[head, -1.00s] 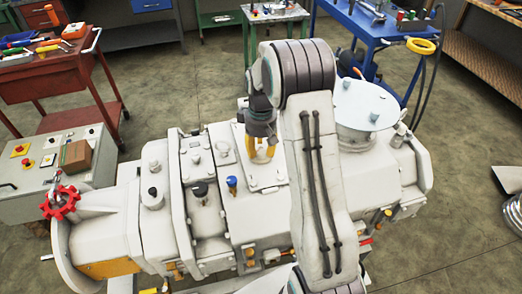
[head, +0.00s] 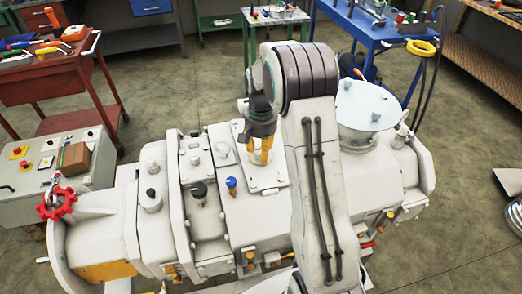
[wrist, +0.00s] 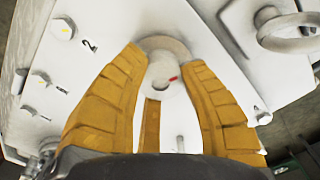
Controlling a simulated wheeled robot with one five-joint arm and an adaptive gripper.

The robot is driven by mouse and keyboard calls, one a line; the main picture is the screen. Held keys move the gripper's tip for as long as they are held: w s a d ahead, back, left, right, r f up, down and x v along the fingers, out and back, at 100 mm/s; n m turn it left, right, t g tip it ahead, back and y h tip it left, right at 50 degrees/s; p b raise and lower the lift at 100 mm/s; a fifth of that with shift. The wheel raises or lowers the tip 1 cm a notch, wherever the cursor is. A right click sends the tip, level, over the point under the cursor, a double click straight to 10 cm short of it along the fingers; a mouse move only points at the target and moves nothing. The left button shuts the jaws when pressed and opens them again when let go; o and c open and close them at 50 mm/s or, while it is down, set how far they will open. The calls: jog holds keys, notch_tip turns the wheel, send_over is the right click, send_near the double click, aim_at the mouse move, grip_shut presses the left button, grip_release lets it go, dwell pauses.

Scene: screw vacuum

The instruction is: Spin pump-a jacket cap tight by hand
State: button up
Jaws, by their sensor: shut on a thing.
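A pale round cap (wrist: 160,73) with a small red mark stands between my gripper's fingers in the wrist view, in front of a round collar on the white housing. My gripper (wrist: 166,58) has yellow ribbed fingers on both sides of this cap and is shut on it. In the head view my gripper (head: 260,158) points down onto the flat plate on top of the white pump (head: 225,215). There the cap is hidden by the fingers and wrist.
A blue-topped fitting (head: 231,183) and a black knob (head: 198,190) stand left of my gripper. A large round lid (head: 367,105) is on the right. A red handwheel (head: 57,204) is at the pump's left end. A grey control box (head: 40,170) stands beyond it.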

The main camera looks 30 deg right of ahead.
jog(key=shift+w+m, duration=0.15)
jog(key=shift+m, duration=0.95)
jog(key=shift+r, duration=0.1)
jog(key=o, duration=1.2)
notch_tip(320, 180, up, 12)
dwell(0.3)
